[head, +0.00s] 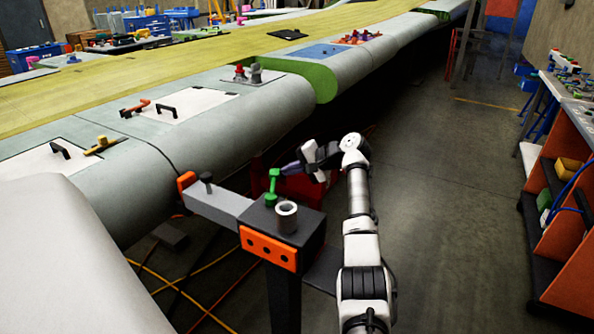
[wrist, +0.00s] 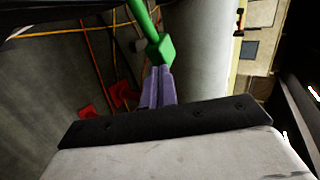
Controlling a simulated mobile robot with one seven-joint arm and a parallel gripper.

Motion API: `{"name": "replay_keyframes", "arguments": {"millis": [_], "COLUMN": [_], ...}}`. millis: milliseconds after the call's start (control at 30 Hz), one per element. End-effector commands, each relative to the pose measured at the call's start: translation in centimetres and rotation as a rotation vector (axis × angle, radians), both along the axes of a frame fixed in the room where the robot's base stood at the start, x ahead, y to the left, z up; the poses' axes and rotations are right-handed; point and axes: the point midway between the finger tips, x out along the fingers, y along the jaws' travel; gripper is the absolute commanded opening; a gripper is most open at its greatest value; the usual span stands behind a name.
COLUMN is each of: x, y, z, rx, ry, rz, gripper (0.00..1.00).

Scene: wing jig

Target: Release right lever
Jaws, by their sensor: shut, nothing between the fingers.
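A green lever (head: 274,181) stands upright on the dark top of the jig post (head: 305,228) beside the wing's front edge. Its green end block (wrist: 160,47) and part of its rod show in the wrist view. My gripper (head: 288,169) reaches in from the right, close to the lever's upper end. Its purple fingers (wrist: 158,72) are shut together with nothing between them, and their tips are at the green block. I cannot tell whether they touch it.
A grey hollow cylinder (head: 287,216) stands on the post beside the lever. A grey arm with an orange end (head: 187,181) runs from the post toward the wing (head: 215,130). Cables lie on the floor below. Open floor (head: 450,200) lies to the right, before an orange shelf cart (head: 570,225).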

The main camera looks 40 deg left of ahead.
Motion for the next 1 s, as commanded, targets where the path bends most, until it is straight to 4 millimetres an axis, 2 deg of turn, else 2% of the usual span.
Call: {"name": "replay_keyframes", "arguments": {"millis": [400,1000], "x": [-0.9,-1.2], "y": [2.0,2.5], "z": [0.0,0.0], "rx": [-0.001,0.000], "ry": [0.001,0.000], "rz": [-0.002,0.000], "gripper": [0.00,0.00]}}
